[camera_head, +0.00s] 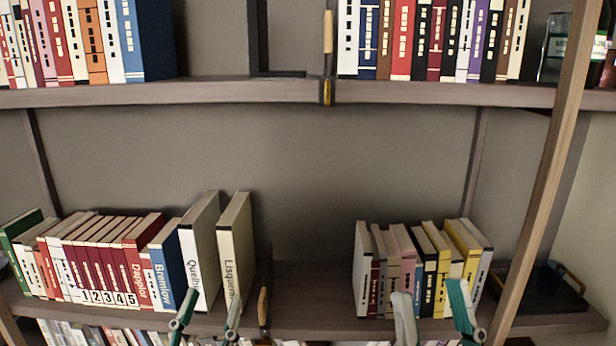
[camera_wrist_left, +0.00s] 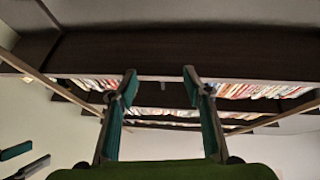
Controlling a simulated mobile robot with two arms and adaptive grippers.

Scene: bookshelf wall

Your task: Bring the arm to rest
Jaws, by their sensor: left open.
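My left gripper (camera_head: 211,298) is at the bottom of the head view, in front of the lower shelf's left row of books. Its two fingers stand apart with nothing between them. In the left wrist view my left gripper (camera_wrist_left: 160,76) is also open and empty, pointing towards shelves. My right gripper (camera_head: 431,290) is at the bottom right of the head view, in front of the right group of books. Its fingers are apart and hold nothing. The tips of a teal and grey gripper show at the lower left edge of the left wrist view. The arms are mostly hidden below the head view.
The lower shelf (camera_head: 310,284) holds a left row of books (camera_head: 105,260), with white Quality (camera_head: 201,250) and cream Lisquen-labelled (camera_head: 236,255) volumes, and a right group (camera_head: 420,265). A dark tray (camera_head: 545,290) sits far right. The upper shelf (camera_head: 220,93) carries more books.

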